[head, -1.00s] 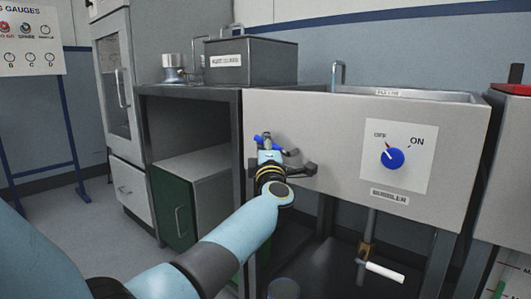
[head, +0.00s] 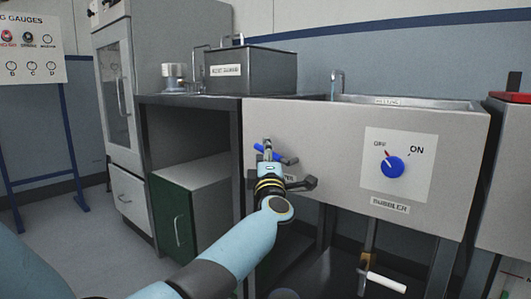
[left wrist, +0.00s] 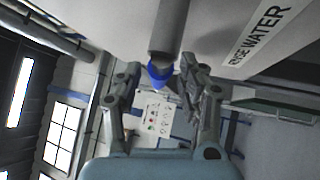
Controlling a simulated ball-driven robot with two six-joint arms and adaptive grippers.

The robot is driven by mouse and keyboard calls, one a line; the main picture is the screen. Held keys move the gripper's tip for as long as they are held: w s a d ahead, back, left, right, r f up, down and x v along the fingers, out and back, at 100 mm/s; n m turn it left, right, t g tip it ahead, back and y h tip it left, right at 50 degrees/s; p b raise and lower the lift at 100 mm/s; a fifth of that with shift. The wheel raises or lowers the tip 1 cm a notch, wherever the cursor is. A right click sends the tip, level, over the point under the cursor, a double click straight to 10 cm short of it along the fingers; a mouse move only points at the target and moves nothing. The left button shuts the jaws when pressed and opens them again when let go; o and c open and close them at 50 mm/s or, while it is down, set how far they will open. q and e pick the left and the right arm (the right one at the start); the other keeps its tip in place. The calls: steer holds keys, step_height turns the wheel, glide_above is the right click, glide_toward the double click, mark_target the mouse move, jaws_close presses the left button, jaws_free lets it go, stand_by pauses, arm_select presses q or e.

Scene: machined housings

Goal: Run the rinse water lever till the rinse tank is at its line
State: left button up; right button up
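The rinse water lever (head: 266,150) has a blue handle and sits on the front panel of the sink-like tank (head: 330,118). In the left wrist view its blue end (left wrist: 160,75) on a grey stem lies between my fingers. My left gripper (head: 273,165) is at the lever, fingers spread on either side, with a gap visible at the left finger. The RINSE WATER label (left wrist: 264,32) is beside it, partly covered in the head view. A small label (head: 392,101), too blurred to read surely, is on the tank's rim. The water level is hidden. My right gripper is out of view.
A blue BUBBLER knob (head: 392,167) is on the panel, its pointer near OFF. A tap (head: 337,82) stands behind the tank. A grey lidded box (head: 255,70) stands on the left counter, above a green cabinet (head: 180,215). A white-handled valve (head: 383,280) is below the tank.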

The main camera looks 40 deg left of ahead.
arm_select(q)
steer(key=v, duration=1.1)
stand_by(1.9)
